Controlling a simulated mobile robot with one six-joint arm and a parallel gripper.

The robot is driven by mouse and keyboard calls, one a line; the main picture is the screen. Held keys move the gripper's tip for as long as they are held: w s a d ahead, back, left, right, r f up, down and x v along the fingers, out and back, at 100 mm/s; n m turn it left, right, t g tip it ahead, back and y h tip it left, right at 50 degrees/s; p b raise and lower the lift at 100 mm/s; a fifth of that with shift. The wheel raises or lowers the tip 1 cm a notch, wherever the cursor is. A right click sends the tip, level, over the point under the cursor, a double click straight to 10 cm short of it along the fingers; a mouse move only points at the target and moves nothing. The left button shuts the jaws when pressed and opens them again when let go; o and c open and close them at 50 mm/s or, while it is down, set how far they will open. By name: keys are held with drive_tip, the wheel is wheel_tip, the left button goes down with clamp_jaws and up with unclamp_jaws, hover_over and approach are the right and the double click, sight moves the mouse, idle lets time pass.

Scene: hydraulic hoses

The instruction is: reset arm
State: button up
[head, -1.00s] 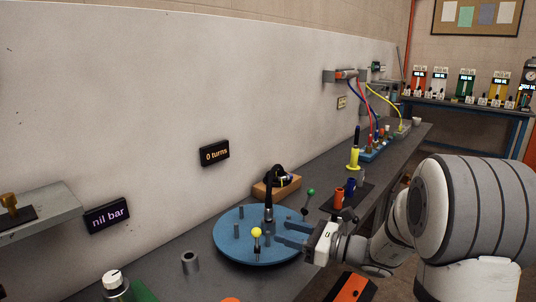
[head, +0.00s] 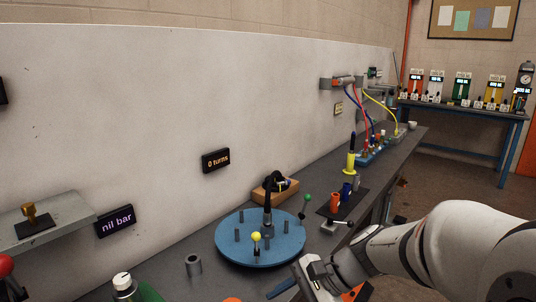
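My gripper (head: 284,289) is at the bottom centre of the head view, in front of the blue round plate (head: 232,255). One blue finger shows, pointing left. The rest of the fingers are cut off or hidden, so I cannot tell their opening, and I see nothing held. My arm (head: 430,250) reaches in from the lower right. The plate carries several grey pegs, a dark upright fitting (head: 268,210) and a yellow-knobbed lever (head: 256,240).
Hoses (head: 366,110) hang farther back. The wall (head: 120,110) runs behind the bench.

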drive_tip(key=s+d+r+n+t+h+p, duration=0.2)
drive_tip(key=s+d+r+n+h+p, duration=0.1)
drive_tip(key=s+d+n+h, duration=0.4)
drive_tip(key=d+n+h, duration=0.2)
drive_tip(key=d+n, duration=0.2)
drive_tip(key=shift+d+h, duration=0.3)
drive_tip(key=shift+d, duration=0.1)
drive_tip(key=shift+r, duration=0.1)
